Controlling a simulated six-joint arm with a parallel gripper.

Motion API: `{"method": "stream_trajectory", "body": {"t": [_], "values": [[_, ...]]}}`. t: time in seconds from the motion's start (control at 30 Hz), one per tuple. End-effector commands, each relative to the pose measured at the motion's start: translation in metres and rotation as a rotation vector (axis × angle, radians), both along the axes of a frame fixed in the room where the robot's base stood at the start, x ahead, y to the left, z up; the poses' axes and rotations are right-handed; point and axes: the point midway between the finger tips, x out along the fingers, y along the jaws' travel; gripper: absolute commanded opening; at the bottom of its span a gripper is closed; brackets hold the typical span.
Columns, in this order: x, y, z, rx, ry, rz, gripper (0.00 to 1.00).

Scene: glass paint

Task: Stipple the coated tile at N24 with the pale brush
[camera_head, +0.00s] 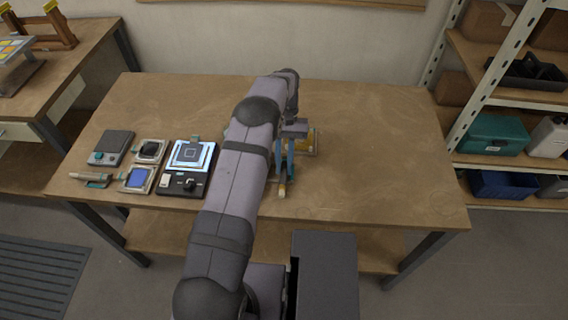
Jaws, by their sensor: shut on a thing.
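My gripper (285,172) is over the middle of the table, right of my arm. It is shut on a slim item with a pale end (282,190), which points toward the front edge. The item is small and partly covered, so I cannot tell for sure that it is the pale brush. A square with a dark outline sits on a lit white plate (207,156) left of my arm. A tray with a blue square (138,179) and one with a dark piece (150,150) stand beside it. I cannot read any N24 label or tell which tile is coated.
A yellow piece in a tray (313,142) lies just behind my gripper, partly hidden. A grey device (111,147) and a pale cylinder (91,177) are at the table's left. The table's right half (390,150) is clear. Shelves with bins (493,135) stand at the right.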

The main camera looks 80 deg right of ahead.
Motion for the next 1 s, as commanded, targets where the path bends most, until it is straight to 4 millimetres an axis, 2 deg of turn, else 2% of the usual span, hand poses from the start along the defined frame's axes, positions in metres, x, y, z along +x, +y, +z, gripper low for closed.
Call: {"method": "stream_trajectory", "body": {"t": [1.0], "values": [[0.000, 0.000, 0.069, 0.000, 0.000, 0.000, 0.00]]}}
